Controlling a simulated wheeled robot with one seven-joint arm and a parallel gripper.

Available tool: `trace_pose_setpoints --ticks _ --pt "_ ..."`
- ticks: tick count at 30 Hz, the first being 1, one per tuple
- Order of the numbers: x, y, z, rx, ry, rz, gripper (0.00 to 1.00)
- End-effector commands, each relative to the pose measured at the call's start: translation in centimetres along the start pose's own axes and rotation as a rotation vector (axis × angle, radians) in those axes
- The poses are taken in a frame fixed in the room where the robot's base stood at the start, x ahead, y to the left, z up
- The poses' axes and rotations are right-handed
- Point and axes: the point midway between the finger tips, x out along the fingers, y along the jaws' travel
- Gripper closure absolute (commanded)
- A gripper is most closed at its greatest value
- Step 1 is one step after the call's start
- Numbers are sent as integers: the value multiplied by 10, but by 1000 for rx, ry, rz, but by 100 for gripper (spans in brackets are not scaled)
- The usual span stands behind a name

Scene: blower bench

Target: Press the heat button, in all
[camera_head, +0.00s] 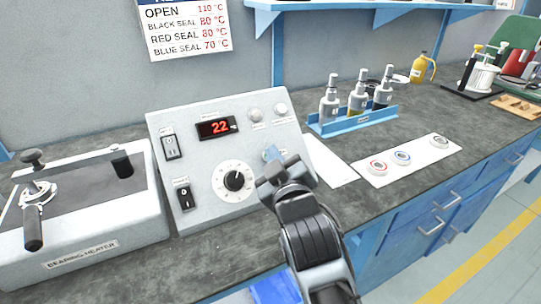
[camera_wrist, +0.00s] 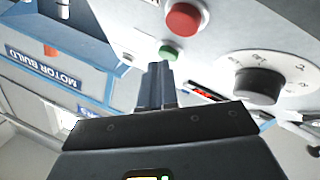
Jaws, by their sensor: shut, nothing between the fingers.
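The grey control box (camera_head: 205,135) stands on the bench with its sloped face toward me. It carries a red display (camera_head: 217,127) reading 22 and a white dial (camera_head: 233,180). In the wrist view, a large red button (camera_wrist: 184,20) and a smaller green button (camera_wrist: 168,52) show on the face. I cannot read which is the heat button. My gripper (camera_head: 271,155) is shut and empty in front of the face, right of the dial, and hides the buttons in the head view. In the wrist view, its fingertips (camera_wrist: 158,68) are close to the green button; contact cannot be told.
Two pale round lamps (camera_head: 268,112) sit at the box's top right, and two black switches (camera_head: 171,147) at its left. The bearing heater (camera_head: 80,210) stands left. A blue rack of bottles (camera_head: 352,122) and a white card with rings (camera_head: 405,160) lie right.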

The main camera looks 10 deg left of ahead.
Motion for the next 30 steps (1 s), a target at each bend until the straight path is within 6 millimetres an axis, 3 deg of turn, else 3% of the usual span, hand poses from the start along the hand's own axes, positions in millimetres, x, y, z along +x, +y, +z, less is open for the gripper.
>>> trace_pose_setpoints --ticks 16,30 --pt "1 -1 1 0 0 0 100" --pt "-10 6 -7 0 0 -1 100"
